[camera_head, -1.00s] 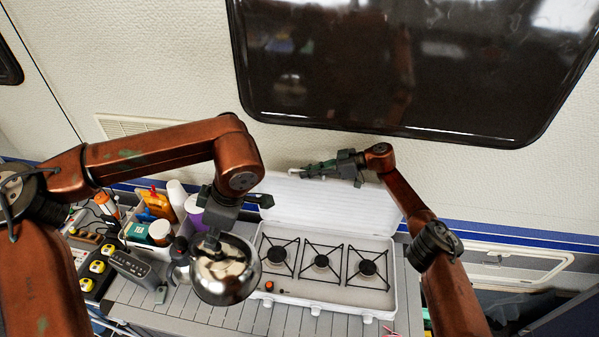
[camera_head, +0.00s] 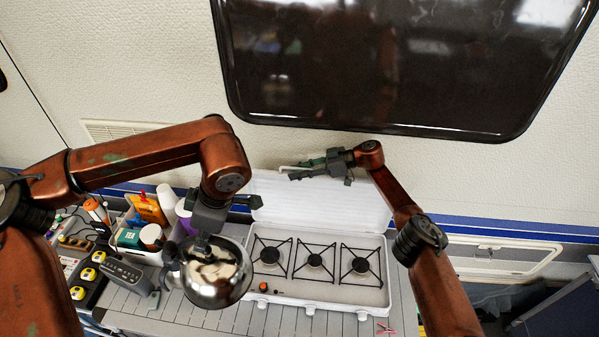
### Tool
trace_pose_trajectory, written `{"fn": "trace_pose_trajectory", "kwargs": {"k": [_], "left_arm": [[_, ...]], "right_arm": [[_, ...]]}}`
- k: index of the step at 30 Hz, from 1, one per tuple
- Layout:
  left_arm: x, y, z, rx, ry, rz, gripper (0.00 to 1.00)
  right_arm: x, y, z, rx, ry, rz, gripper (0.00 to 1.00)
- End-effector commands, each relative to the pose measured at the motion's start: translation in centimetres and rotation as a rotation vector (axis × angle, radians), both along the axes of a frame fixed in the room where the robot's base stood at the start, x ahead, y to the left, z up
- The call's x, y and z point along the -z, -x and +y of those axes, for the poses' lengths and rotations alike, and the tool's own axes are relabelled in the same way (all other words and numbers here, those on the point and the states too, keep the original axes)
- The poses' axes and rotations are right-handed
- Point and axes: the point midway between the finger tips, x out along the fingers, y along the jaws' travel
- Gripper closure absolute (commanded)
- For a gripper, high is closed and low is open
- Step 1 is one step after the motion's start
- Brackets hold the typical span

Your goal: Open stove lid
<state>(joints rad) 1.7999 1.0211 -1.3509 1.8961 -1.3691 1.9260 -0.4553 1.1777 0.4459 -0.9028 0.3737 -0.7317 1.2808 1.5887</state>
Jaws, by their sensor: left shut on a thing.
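The white stove (camera_head: 322,292) stands on the slatted table with its three black burners uncovered. Its white lid (camera_head: 318,208) is raised and leans back toward the wall. My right gripper (camera_head: 292,174) is at the lid's upper edge, toward its left part; whether its fingers touch the lid or are closed cannot be made out. My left gripper (camera_head: 203,240) is shut on a shiny metal kettle (camera_head: 217,278), held left of the stove. The kettle's handle is partly hidden by the gripper.
Left of the kettle are a grey box with a tea box (camera_head: 129,238), an orange pack (camera_head: 148,208), cups and a power strip (camera_head: 90,272). The wall and dark window (camera_head: 400,70) are close behind. Bare table slats (camera_head: 250,318) show in front.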

Motion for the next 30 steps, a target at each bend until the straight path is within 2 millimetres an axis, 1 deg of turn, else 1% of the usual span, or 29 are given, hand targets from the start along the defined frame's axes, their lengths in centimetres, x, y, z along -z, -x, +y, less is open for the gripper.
{"fn": "trace_pose_trajectory", "kwargs": {"k": [5, 8, 15, 21, 25, 30], "left_arm": [[-0.1, 0.0, 0.0, 0.001, 0.000, -0.002, 1.00], [-0.1, 0.0, 0.0, 0.001, 0.000, -0.002, 1.00], [-0.1, 0.0, 0.0, 0.001, 0.000, -0.002, 1.00], [-0.1, 0.0, 0.0, 0.001, 0.000, -0.002, 1.00], [-0.1, 0.0, 0.0, 0.001, 0.000, -0.002, 1.00], [-0.1, 0.0, 0.0, 0.001, 0.000, -0.002, 1.00]], "right_arm": [[-0.5, 0.1, -1.2, 0.002, -0.001, -0.001, 0.74], [-1.1, 0.3, -2.7, 0.003, 0.001, -0.001, 0.74], [-2.8, 0.9, -6.9, 0.002, 0.001, -0.001, 0.74], [-3.9, 1.3, -9.6, 0.002, 0.001, -0.001, 0.74], [-4.3, 1.5, -10.5, -0.001, 0.001, 0.001, 0.74], [-4.4, 1.5, -10.9, 0.000, 0.001, 0.000, 0.74]]}}
